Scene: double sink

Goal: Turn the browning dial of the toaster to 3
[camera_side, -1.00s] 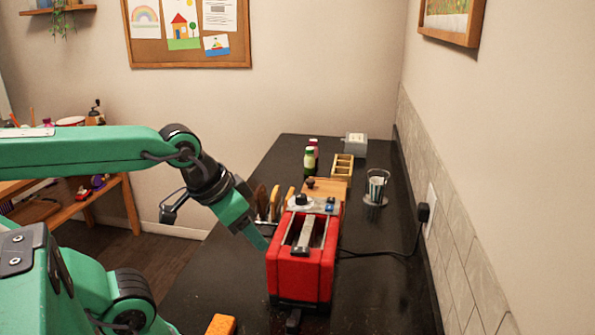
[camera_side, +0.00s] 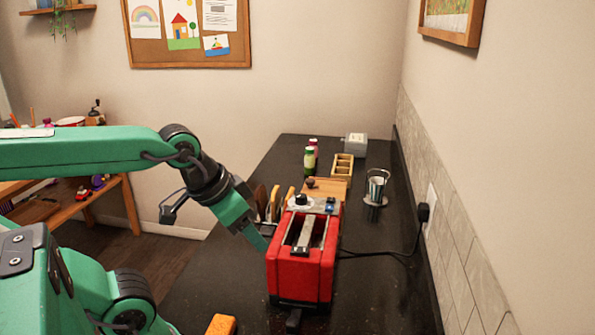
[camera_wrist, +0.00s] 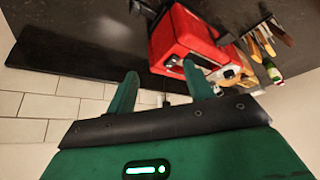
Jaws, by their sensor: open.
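The red toaster (camera_side: 300,275) stands on the dark counter, with its slots on top. It also shows in the wrist view (camera_wrist: 187,37), upper centre, seen at a tilt. A small dark round spot (camera_wrist: 173,61) on its face may be the browning dial; its marks are too small to read. My gripper (camera_side: 263,242) points down beside the toaster's upper left edge in the side view; whether it touches cannot be told.
A cable runs right to a wall plug (camera_side: 424,212). An orange block (camera_side: 221,324) lies in front. Counter right of the toaster is mostly clear.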

